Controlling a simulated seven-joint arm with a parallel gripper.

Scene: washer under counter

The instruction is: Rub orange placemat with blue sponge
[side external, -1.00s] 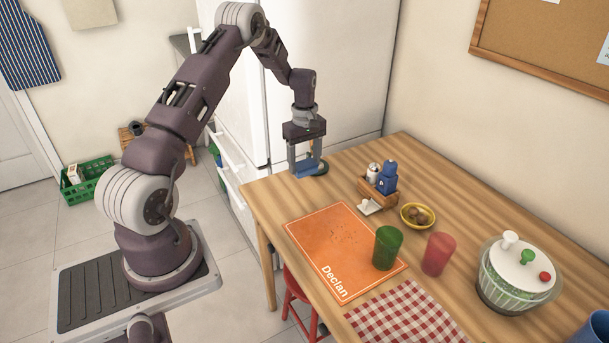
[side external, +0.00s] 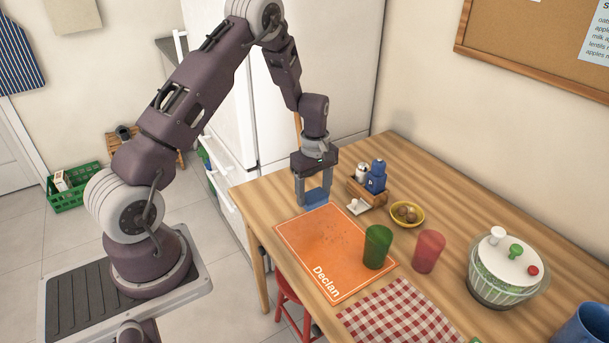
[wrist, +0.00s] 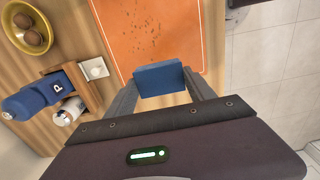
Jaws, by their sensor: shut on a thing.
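The orange placemat (side external: 318,248) lies flat on the wooden table and bears the name "Declan" in white, with dark crumbs scattered over part of it. In the wrist view the placemat (wrist: 175,30) is just beyond the fingertips. My gripper (side external: 315,200) is shut on the blue sponge (side external: 316,199), which also shows between the fingers in the wrist view (wrist: 160,79). The sponge is at the placemat's far edge; I cannot tell whether it touches the mat. A green cup (side external: 377,247) stands on the placemat's right part.
A wooden caddy (side external: 365,197) with shakers and a blue bottle (side external: 376,178) stands just right of my gripper. A yellow bowl (side external: 407,214), red cup (side external: 429,251), checked cloth (side external: 400,312) and lidded bowl (side external: 505,270) stand further right.

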